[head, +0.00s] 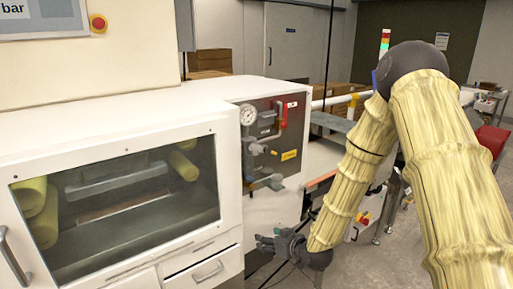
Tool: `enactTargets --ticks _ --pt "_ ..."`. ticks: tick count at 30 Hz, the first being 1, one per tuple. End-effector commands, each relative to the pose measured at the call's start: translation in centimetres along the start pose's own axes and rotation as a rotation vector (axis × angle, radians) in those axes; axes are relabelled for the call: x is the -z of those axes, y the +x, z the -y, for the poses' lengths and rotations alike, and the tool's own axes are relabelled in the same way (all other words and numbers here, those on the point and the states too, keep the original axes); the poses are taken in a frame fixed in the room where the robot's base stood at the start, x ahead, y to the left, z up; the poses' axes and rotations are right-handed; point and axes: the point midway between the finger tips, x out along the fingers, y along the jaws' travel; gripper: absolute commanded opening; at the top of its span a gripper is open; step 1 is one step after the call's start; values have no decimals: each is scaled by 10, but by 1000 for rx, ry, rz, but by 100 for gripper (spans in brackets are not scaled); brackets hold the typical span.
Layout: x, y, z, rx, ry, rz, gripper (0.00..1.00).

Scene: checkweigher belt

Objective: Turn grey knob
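My gripper (262,243) is low in front of the machine, below the panel and apart from the grey part. Its dark fingers point left, appear spread and hold nothing that I can see. My arm, in a yellowish ribbed cover, comes down from the upper right.
A red handle (283,114) and a yellow label (289,155) are on the same panel. The windowed cabinet (125,262) fills the left. A control box with a red button (364,220) stands behind my forearm. Grey floor is open at lower right.

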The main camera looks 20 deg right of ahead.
Motion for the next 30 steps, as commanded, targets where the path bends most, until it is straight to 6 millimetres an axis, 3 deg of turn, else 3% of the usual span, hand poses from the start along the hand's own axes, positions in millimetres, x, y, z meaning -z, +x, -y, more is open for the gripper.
enactTargets --ticks 1,6,9,12,15,20,30 --pt "44 -3 -8 6 -20 -75 58" --pt "156 -19 -26 33 -93 -282 58" --pt "203 -32 -33 44 -128 -372 58" --pt "236 -43 -38 50 -153 -435 58" --pt "252 -49 -41 53 -168 -468 58" --pt "263 -47 -41 55 -175 -482 58" --pt "282 -10 -37 54 -175 -480 58"
